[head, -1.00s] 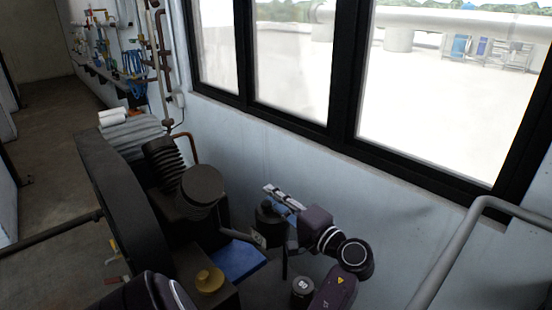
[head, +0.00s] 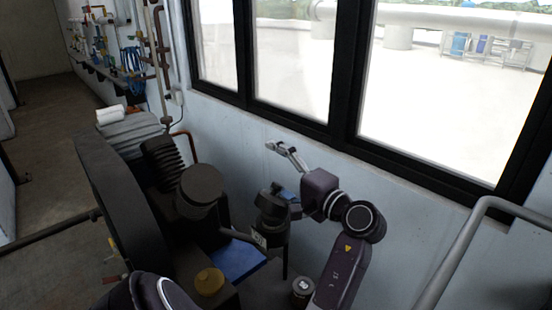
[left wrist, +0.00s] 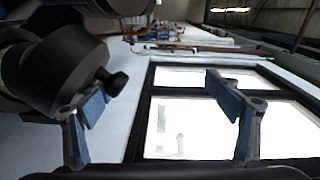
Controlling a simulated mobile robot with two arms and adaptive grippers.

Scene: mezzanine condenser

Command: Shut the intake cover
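A dark can-shaped intake fitting (head: 272,229) stands on a post between the compressor and the wall; its upper part looks like the cover (head: 268,199). I cannot tell how far the cover stands open. My left gripper (head: 285,172) is beside it on the wall side, fingers spread wide and empty. One finger points up, and the lower one with a blue pad is close to the cover. In the left wrist view, the left gripper (left wrist: 160,115) has a dark rounded body (left wrist: 60,68) with a knob (left wrist: 115,84) near its left finger. Contact is unclear. My right gripper is not in view.
The compressor's black flywheel guard (head: 122,205), finned cylinder (head: 165,163) and round head (head: 200,188) fill the left-centre. The windowed wall (head: 235,125) is close behind; a grey rail (head: 455,255) rises at right.

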